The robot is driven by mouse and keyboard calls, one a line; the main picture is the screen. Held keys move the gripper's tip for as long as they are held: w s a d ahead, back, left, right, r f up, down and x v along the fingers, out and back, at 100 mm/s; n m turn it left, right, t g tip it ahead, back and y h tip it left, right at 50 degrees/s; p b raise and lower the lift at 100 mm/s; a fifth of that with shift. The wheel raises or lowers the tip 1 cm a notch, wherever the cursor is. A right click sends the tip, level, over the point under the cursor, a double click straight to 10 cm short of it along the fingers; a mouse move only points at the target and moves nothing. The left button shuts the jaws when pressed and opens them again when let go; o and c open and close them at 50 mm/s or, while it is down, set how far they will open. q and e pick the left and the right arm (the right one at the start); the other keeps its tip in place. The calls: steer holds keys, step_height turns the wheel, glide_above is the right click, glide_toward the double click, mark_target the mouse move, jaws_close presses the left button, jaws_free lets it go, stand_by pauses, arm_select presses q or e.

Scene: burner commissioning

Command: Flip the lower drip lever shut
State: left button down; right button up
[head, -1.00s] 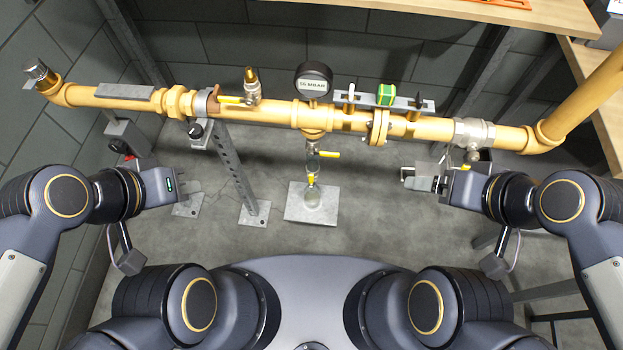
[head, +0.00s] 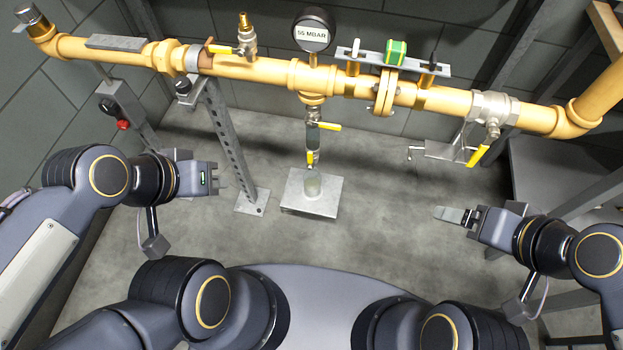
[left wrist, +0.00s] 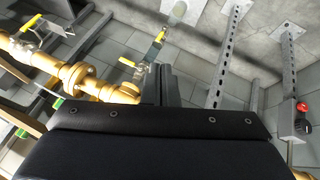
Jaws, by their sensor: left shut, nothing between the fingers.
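The lower drip lever (head: 309,158) is small and yellow, on the thin drip leg below the gauge, and lies roughly along that leg. It also shows in the left wrist view (left wrist: 160,37). Above it, the upper yellow lever (head: 325,126) sticks out sideways to the right. My left gripper (head: 217,178) is shut and empty, left of the drip leg and apart from it. Its dark fingers show in the left wrist view (left wrist: 158,85). My right gripper (head: 464,217) is far to the right. A light grey flat piece shows at its tip; I cannot tell whether it is held.
A clear jar (head: 313,185) stands under the drip leg on a grey plate (head: 300,205). The yellow pipe (head: 240,67) runs above with a gauge (head: 312,32). A perforated post (head: 228,140) stands behind my left gripper. Another yellow lever (head: 483,152) hangs at the right.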

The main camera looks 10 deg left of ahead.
arm_select(q)
steer(key=w+a+f+n+t+y+b, duration=0.1)
steer(key=w+a+f+b, duration=0.15)
steer(key=f+b, duration=0.5)
steer(key=w+a+f+n+y+b, duration=0.1)
steer(key=w+f+y+b, duration=0.15)
steer(key=f+b, duration=0.45)
steer(key=w+a+f+n+t, duration=0.15)
steer(key=w+a+f, duration=0.25)
steer(key=w, duration=0.5)
steer(key=w+a+f+n+t, duration=0.1)
steer(key=w+a+f+t, duration=0.25)
steer(key=w, duration=0.45)
steer(key=w+d+f+h, duration=0.2)
steer(key=w+f+h, duration=0.2)
steer(key=f+h, duration=0.15)
steer(key=s+d+f+n+h, duration=0.2)
steer(key=s+d+f+h, duration=0.2)
steer(key=s+f+h, duration=0.1)
steer(key=f+h, duration=0.1)
steer(key=h, duration=0.1)
steer(key=shift+s+d+h, duration=0.2)
steer(key=shift+s+h, duration=0.05)
steer(key=shift+h, duration=0.15)
arm_select(e)
step_height(320, 180, down, 18)
steer(key=d, duration=0.1)
steer(key=shift+s+r, duration=0.25)
steer(key=shift+s, duration=0.15)
